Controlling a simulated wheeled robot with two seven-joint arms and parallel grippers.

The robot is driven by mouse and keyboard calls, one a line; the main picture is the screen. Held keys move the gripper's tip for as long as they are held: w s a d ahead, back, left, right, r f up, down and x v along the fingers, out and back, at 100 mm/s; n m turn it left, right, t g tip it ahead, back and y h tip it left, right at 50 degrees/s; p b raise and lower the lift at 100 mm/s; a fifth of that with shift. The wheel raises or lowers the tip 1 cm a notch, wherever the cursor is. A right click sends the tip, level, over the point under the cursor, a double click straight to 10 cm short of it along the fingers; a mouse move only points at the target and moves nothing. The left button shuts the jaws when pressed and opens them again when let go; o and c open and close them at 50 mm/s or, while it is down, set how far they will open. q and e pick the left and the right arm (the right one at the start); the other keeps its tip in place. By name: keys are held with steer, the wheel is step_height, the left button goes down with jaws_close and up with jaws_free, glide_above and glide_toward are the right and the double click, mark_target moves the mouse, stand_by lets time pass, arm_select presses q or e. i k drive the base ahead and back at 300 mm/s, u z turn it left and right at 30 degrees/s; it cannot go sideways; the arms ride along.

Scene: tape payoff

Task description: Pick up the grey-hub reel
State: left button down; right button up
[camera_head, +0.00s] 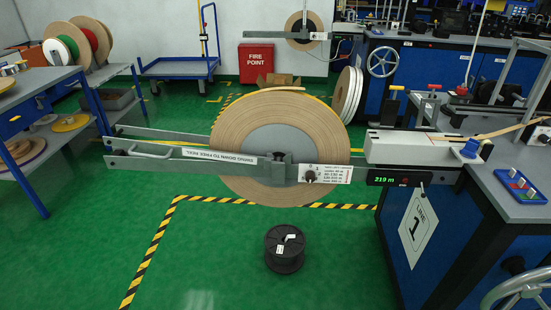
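The grey-hub reel (235,117) is a large roll of tan tape with a flat grey centre. It stands upright in the payoff, in the middle of the head view. A grey swing-down bar (215,158) with a lettered label crosses in front of it and hides part of its lower half. The bar runs to the machine on the right. Neither of my grippers is in view.
A black spool (284,262) stands on the green floor below the reel. A blue machine bench (520,205) fills the right. A rack at left holds several reels, including a red-hub one (89,40). Floor at front left is clear. A blue trolley (178,67) stands behind.

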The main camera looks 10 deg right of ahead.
mark_target(280, 123)
steer(key=u, duration=0.5)
steer(key=i, duration=0.95)
steer(key=z, duration=0.5)
